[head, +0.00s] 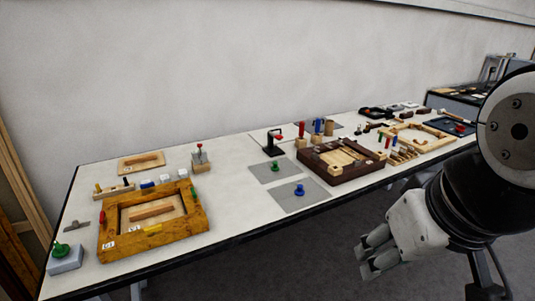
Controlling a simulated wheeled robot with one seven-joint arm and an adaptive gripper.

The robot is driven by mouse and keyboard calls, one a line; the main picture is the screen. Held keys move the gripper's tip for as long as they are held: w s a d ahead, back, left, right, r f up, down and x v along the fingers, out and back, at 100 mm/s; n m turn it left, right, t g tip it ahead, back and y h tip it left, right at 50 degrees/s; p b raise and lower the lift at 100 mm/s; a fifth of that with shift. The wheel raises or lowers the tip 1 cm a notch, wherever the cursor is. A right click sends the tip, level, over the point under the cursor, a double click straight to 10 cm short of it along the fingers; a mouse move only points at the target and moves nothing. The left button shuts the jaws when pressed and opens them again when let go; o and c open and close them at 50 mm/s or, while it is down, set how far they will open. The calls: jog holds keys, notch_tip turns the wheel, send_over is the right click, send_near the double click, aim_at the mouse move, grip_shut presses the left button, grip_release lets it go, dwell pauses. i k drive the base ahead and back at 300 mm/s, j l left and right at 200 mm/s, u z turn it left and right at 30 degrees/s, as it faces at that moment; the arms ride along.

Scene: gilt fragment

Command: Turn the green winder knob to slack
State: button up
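A green knob (61,249) stands on a pale grey block (66,262) at the table's near left corner. Another green knob (276,166) stands on a grey mat near the middle of the table. I cannot tell from this view which one is the winder knob, or how either is turned. My gripper (366,261) is in front of the table's near edge at the lower right, far from both knobs. Its two fingers look apart, with nothing seen between them.
A wooden frame (107,243) lies near the left knob. A blue knob (300,190) stands in front of the middle green one. A dark wooden tray (340,177) and a black stand with a red top (273,147) are nearby. The table (236,205) is clear left of the mats.

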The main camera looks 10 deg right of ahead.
aim_at(61, 250)
jog(key=u, duration=1.4)
